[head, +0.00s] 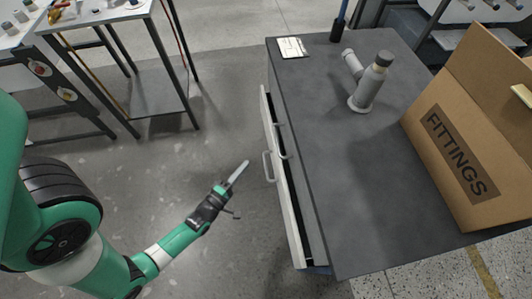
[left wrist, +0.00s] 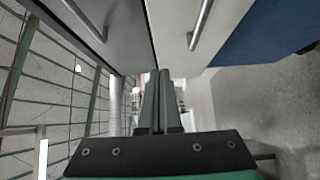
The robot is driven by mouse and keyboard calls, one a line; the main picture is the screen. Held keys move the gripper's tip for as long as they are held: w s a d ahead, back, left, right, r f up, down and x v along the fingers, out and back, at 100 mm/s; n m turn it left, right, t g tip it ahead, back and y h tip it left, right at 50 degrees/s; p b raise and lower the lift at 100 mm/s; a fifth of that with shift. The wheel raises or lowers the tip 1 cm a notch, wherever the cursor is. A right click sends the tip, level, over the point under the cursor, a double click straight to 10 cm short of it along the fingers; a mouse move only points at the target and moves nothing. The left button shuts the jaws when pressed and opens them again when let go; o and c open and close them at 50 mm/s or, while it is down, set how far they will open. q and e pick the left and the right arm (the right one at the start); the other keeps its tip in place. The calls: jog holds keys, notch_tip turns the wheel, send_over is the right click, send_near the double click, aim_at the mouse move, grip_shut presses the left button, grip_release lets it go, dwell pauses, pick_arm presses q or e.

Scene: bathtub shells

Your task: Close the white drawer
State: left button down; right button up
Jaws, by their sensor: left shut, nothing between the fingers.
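The white drawer (head: 286,203) stands slightly out from the side of the grey-topped cabinet, with a dark gap behind its front. Its pale bar handle (head: 267,166) faces left, and a second handle (head: 281,142) shows just behind it. My left gripper (head: 243,166) is shut and empty, a little left of the drawer handle and apart from it. In the left wrist view the closed fingers (left wrist: 160,95) point toward two white fronts, one at left (left wrist: 118,38) and one at right (left wrist: 222,22), each with a bar handle. My right gripper is not in view.
The cabinet's grey top (head: 340,150) holds a grey pipe fitting (head: 369,87), a card (head: 292,47) and an open cardboard FITTINGS box (head: 460,160). A metal workbench (head: 150,90) stands at the back left. The floor between it and the cabinet is clear.

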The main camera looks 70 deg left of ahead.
aim_at(273, 144)
pick_arm(q)
jog(key=x, duration=0.3)
jog(key=d+x, duration=0.1)
jog(key=x, duration=0.2)
jog(key=w+b+x, duration=0.1)
jog(key=x, duration=0.2)
jog(key=shift+w+d+r, duration=0.1)
jog(key=shift+w+d, duration=0.1)
jog(key=shift+d, duration=0.15)
jog(key=shift+w, duration=0.4)
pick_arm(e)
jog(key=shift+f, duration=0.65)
